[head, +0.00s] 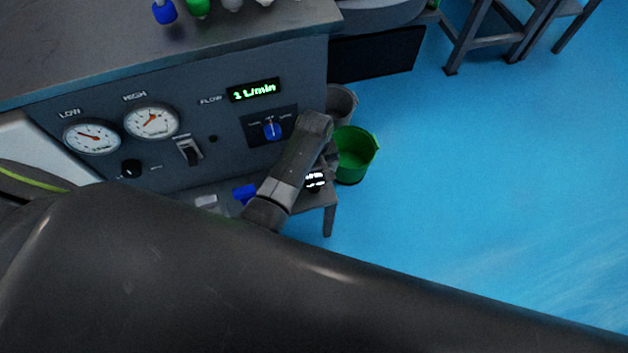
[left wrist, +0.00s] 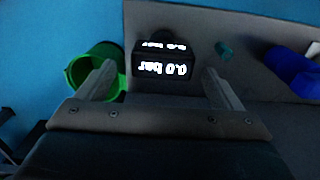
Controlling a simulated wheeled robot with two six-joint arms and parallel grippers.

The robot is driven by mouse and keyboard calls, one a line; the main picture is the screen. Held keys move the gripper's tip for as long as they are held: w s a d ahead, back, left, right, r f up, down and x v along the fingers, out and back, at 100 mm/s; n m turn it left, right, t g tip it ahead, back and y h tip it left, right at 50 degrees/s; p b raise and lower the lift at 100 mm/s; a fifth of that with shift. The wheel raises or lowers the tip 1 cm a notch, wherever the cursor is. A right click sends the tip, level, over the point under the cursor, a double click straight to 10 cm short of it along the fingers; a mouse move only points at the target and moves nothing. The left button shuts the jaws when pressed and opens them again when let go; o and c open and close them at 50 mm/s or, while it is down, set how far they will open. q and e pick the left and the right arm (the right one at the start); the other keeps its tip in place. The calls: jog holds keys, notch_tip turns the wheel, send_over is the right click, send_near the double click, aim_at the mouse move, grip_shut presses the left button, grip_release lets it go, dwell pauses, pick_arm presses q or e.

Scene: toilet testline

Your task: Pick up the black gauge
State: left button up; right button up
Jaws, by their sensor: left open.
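The black gauge (left wrist: 150,73) is a small dark box with a lit white "0.0 bar" readout, upside down in the left wrist view. It sits on a grey shelf (left wrist: 215,22). In the head view the gauge (head: 315,181) shows only in part, behind my left arm. My left gripper (left wrist: 159,76) is open, its fingers on either side of the gauge in the left wrist view. I cannot tell whether they touch it. In the head view my left gripper (head: 329,158) is mostly hidden by its arm, just above the gauge. My right gripper is not in view.
A green bucket (head: 355,153) stands on the blue floor beside the shelf. The test panel (head: 215,115) with dials rises behind the shelf. Open floor lies to the right.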

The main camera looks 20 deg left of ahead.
pick_arm(q)
jog(key=shift+s+d+f+b, duration=0.1)
jog(key=shift+f+b, duration=0.15)
jog(key=shift+f, duration=0.45)
jog(key=shift+s+a+f+b, duration=0.1)
jog(key=shift+f+b, duration=0.1)
jog(key=shift+f, duration=0.5)
jog(key=shift+s+d+f+b, duration=0.1)
jog(key=shift+f+b, duration=0.15)
jog(key=shift+f, duration=1.15)
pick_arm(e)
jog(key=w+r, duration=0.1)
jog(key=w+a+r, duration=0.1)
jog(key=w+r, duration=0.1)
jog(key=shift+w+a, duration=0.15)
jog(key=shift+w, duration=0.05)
pick_arm(q)
jog(key=c, duration=1.1)
